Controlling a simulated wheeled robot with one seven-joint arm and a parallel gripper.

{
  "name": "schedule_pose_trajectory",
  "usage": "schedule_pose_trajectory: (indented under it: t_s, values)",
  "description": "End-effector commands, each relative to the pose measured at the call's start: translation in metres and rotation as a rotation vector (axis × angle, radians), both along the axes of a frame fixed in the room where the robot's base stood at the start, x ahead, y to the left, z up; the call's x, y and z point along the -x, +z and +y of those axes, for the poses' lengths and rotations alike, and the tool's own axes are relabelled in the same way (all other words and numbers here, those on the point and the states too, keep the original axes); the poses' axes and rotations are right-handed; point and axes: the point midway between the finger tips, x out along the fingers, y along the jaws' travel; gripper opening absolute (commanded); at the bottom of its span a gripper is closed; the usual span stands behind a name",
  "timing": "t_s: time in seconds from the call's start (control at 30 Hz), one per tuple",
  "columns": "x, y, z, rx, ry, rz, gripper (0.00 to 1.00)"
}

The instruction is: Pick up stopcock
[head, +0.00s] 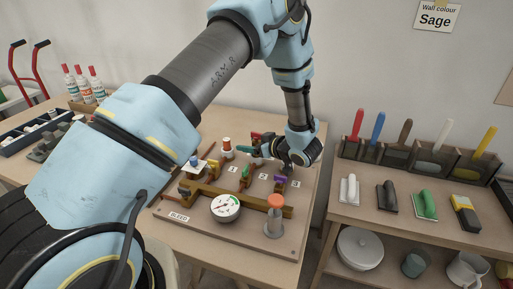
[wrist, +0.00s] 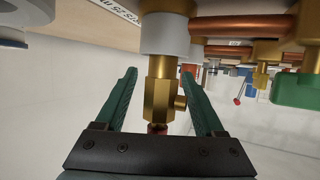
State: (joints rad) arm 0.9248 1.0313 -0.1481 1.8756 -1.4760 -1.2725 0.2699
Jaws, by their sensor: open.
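In the wrist view, a brass hex-bodied fitting (wrist: 158,88), which looks like the stopcock, stands between my gripper's green fingers (wrist: 159,74). It has a short round stub on its right side and a dark red part at its lower end, partly hidden by the gripper's black base. A pale grey collar (wrist: 164,36) joins its far end. Gaps show between the fitting and both fingers, so the gripper is open around it, not closed on it. In the head view my gripper (head: 244,149) is low over the wooden valve board (head: 180,217); the fitting cannot be made out there.
Copper pipes (wrist: 245,27) and a green-handled part (wrist: 296,90) lie close on the right in the wrist view. A trowel bench (head: 350,215) stands to the right.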

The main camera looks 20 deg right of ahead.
Motion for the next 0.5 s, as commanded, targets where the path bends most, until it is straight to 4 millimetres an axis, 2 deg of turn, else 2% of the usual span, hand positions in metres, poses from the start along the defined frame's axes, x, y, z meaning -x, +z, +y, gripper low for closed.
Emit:
schedule_pose_trajectory:
  t_s: [0.17, 0.5]
  values:
    - [-0.0002, -0.0005, -0.0002, 0.0, -0.001, 0.0, 0.71]
    - [-0.0001, -0.0001, -0.0003, 0.0, -0.001, 0.0, 0.34]
